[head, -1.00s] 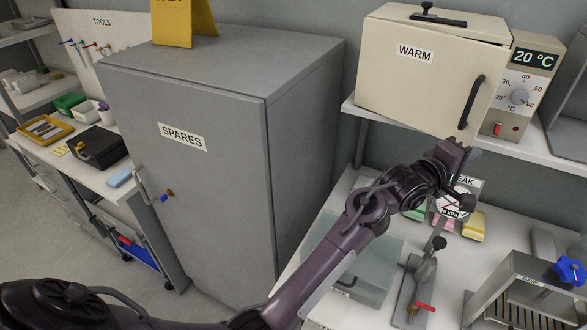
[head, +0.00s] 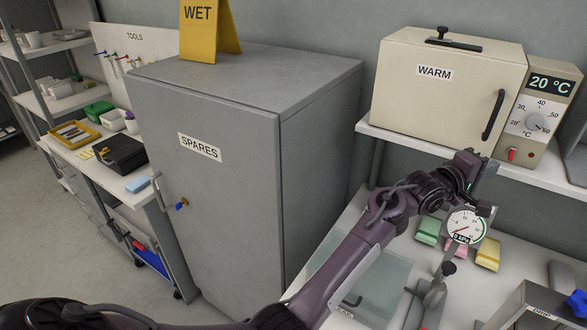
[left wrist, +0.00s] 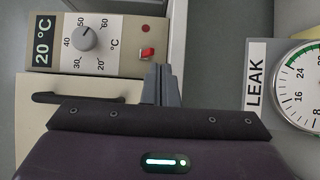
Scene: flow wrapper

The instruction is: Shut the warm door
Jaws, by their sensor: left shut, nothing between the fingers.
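The warm door (head: 445,88) is the cream front of the oven marked WARM on the wall shelf. It looks flush with the oven body, though a thin gap would be hard to see. Its black handle (head: 493,115) is on the right side. In the left wrist view the door (left wrist: 30,120) and handle (left wrist: 70,97) show sideways, partly hidden behind my wrist. My left gripper (head: 486,168) is just below the door's lower right corner, by the shelf edge. Its fingers (left wrist: 161,85) are together and hold nothing. My right gripper is not in view.
The oven's control panel (head: 540,115) with dial, red switch and 20 °C display is right of the door. The shelf edge (head: 545,178) is close to my gripper. A LEAK gauge (head: 465,226) and coloured blocks are below. A grey SPARES cabinet (head: 215,200) stands left.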

